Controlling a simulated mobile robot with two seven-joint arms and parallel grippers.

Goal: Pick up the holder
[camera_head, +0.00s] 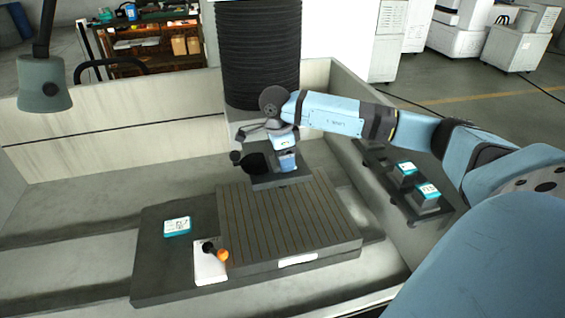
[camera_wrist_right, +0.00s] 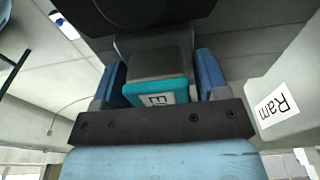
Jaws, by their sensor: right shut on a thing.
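The holder (camera_wrist_right: 158,68) is a grey block with a teal-edged white label. In the wrist view it sits between the two blue fingers of my right gripper (camera_wrist_right: 160,85), which is shut on it. A dark round part lies right against or close to its far end; I cannot tell whether they touch. In the head view my right gripper (camera_head: 287,160) is below the black bellows column, beside a dark round part; the holder is mostly hidden there. My left gripper is not in view.
A rack (camera_head: 395,195) at right bears two similar blocks (camera_head: 403,172). The black bellows (camera_head: 257,55) stands behind; tank walls surround everything.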

